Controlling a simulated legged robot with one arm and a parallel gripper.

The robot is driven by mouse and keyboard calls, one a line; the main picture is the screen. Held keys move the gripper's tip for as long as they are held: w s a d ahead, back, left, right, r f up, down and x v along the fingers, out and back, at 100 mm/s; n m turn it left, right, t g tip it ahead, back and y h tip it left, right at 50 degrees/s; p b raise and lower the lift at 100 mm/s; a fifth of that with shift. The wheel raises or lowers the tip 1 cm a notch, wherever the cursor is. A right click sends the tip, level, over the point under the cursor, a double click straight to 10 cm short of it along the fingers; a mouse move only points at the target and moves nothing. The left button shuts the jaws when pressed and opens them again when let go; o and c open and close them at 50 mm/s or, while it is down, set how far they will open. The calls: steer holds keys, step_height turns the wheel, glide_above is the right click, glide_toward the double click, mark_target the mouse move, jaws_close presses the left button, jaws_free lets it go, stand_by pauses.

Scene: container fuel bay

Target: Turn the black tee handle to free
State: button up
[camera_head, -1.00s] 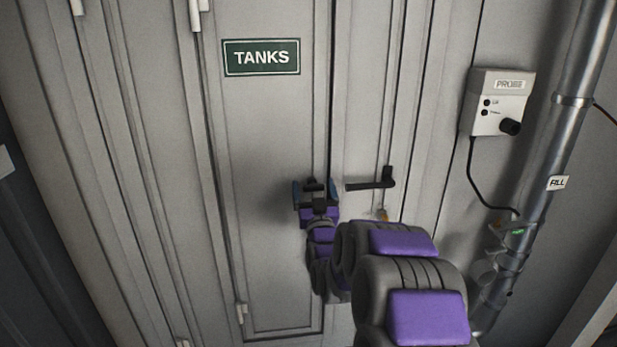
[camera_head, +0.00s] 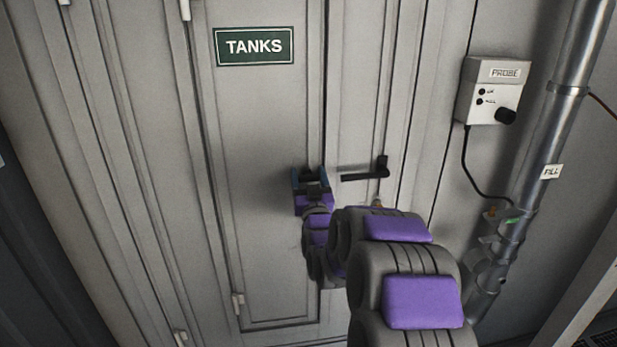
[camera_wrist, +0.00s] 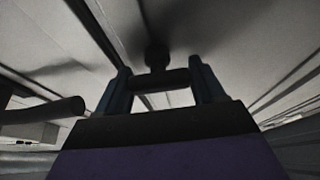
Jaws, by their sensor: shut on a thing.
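The black tee handle (camera_wrist: 158,80) shows in the wrist view between my two blue fingers, its bar lying across the gap and its stem running to the grey door. My gripper (camera_head: 311,180) is shut on it at the right edge of the narrow door panel. In the head view my gripper hides most of the handle. The bar looks level across the fingers. Any mark for the free position is not visible.
A black lever handle (camera_head: 366,176) sticks out close to the right of my gripper; it also shows at left in the wrist view (camera_wrist: 45,110). A green TANKS sign (camera_head: 253,46) is above. A probe box (camera_head: 492,92) and a metal pipe (camera_head: 563,120) stand to the right.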

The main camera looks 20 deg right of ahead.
steer(key=shift+n, duration=0.5)
steer(key=n+y, duration=0.3)
steer(key=n, duration=0.2)
steer(key=shift+b, duration=0.4)
steer(key=n+y, duration=0.1)
steer(key=n, duration=0.2)
steer(key=n+y, duration=0.2)
steer(key=n, duration=0.1)
steer(key=shift+a, duration=0.1)
steer(key=n+g+y, duration=0.1)
steer(key=n, duration=0.2)
steer(key=n+y, duration=0.1)
steer(key=n, duration=0.1)
steer(key=shift+f+n+g, duration=0.1)
steer(key=shift+n+g, duration=0.3)
steer(key=shift+a+f+n+g+p, duration=0.1)
steer(key=shift+n+g+p, duration=0.35)
steer(key=shift+n, duration=0.7)
steer(key=shift+a+n+g+p, duration=0.1)
steer(key=shift+n+g+p, duration=0.3)
steer(key=shift+n, duration=0.75)
steer(key=o, duration=1)
steer(key=shift+c, duration=0.2)
steer(key=shift+d, duration=0.1)
